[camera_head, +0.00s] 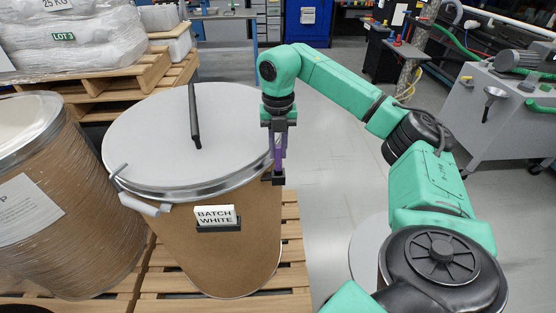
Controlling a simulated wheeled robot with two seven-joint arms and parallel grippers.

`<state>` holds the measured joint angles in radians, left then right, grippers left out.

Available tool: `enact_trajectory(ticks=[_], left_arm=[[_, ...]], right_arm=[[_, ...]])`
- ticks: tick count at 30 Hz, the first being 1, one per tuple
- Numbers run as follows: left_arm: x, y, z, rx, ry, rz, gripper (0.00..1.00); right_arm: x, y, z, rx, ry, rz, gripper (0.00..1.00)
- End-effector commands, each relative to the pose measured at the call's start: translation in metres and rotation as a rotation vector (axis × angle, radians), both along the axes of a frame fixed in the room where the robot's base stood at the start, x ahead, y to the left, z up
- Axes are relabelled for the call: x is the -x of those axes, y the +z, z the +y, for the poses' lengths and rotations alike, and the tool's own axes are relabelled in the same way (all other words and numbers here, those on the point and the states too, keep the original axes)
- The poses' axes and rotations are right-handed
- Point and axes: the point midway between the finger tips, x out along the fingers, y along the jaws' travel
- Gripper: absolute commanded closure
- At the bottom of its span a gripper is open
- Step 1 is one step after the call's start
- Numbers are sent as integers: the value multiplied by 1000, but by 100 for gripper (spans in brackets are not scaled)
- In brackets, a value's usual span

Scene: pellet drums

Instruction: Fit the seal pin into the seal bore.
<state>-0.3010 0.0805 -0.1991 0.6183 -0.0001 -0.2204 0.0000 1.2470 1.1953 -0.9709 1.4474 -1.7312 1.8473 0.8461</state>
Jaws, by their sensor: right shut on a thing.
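A brown fibre drum (240,255) stands on a pallet with a pale lid (150,125) on it. A metal clamp ring with a lever (145,203) runs round the lid's rim. My right gripper (278,178) points down at the drum's right edge, beside the ring. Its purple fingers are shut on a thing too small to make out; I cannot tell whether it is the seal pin. I cannot make out the seal bore. A card reading "BATCH WHITE" (214,214) sits in a black holder on the drum's front. My left gripper is not in view.
A dark bar (194,115) lies on the lid. A wrapped drum (85,230) stands close on the left. Wrapped sacks (75,40) are on stacked pallets behind. A grey machine (495,110) is at the right. The grey floor (320,170) right of the drum is partly clear.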

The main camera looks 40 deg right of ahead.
Motion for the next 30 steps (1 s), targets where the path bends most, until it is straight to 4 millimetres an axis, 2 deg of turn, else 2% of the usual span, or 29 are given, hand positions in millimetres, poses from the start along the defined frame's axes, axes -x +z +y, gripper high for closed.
enact_trajectory(ticks=[3, 6, 15, 16, 18, 26, 30], left_arm=[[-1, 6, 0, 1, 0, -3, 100], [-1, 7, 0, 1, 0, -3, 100], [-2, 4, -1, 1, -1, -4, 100], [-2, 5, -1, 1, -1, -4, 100], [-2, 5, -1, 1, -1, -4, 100], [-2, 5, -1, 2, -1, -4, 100], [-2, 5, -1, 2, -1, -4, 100]], right_arm=[[1, -23, 0, 1, 1, 6, 100], [1, -36, 0, 0, 1, 3, 100], [0, -41, 0, 0, 1, 1, 100], [0, -41, 0, 0, 1, 1, 76], [0, -40, 0, -1, 2, 1, 50], [0, -40, 0, -1, 2, 1, 50], [0, -32, 1, -1, 2, -1, 50]])
